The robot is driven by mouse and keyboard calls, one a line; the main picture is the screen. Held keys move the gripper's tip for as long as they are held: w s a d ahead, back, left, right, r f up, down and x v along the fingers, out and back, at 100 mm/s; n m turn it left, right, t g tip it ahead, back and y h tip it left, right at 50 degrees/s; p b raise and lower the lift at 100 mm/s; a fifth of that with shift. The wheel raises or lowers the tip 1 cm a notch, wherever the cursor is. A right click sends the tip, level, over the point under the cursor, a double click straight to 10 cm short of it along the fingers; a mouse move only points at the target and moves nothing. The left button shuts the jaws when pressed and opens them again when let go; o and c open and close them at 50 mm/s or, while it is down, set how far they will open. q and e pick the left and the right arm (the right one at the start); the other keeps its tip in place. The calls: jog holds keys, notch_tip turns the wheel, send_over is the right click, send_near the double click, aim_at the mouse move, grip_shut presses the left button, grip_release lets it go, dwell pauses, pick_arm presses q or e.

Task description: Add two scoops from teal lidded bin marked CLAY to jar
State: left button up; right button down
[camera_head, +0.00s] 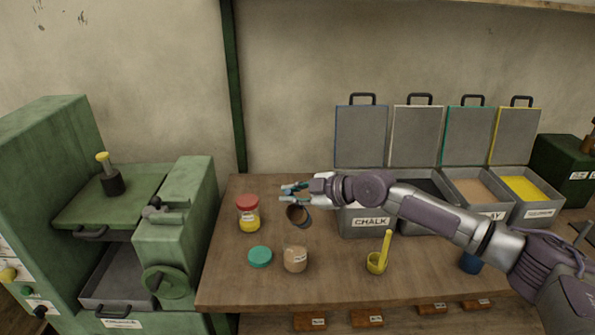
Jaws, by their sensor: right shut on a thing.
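The teal-edged lidded bin (445,187) stands third in the row with its lid (466,135) raised. It holds tan powder, and its label is partly hidden by my right arm, leaving "AY" readable. A small clear jar (295,259) with tan content stands uncapped on the bench, a teal lid (260,257) lying to its left. My right gripper (292,194) is shut on a dark scoop (299,215), its handle mostly hidden by the fingers. The scoop's bowl is tilted, above and behind the jar in the picture, apart from it. My left gripper is out of view.
A red-capped jar (248,213) with yellow content stands left of the scoop. A yellow scoop (378,262) and a blue cup-like item (471,262) stand toward the front. The CHALK bin (352,222) and other open bins line the back right. Green machinery (180,230) stands left.

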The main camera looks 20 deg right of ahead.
jog(key=s+a+f+n+t+b, duration=0.3)
jog(key=f+n+b, duration=0.2)
jog(key=f+b, duration=0.2)
jog(key=s+a+f+n+t+h+b, duration=0.1)
jog(key=s+a+f+n+t+b, duration=0.2)
jog(key=f+b, duration=0.4)
jog(key=s+n+b, duration=0.1)
jog(key=n+b, duration=0.1)
jog(key=shift+s+a+f+n+t, duration=0.2)
jog(key=shift+s+f+n+t, duration=0.1)
jog(key=shift+n+t, duration=0.1)
dwell(1.8)
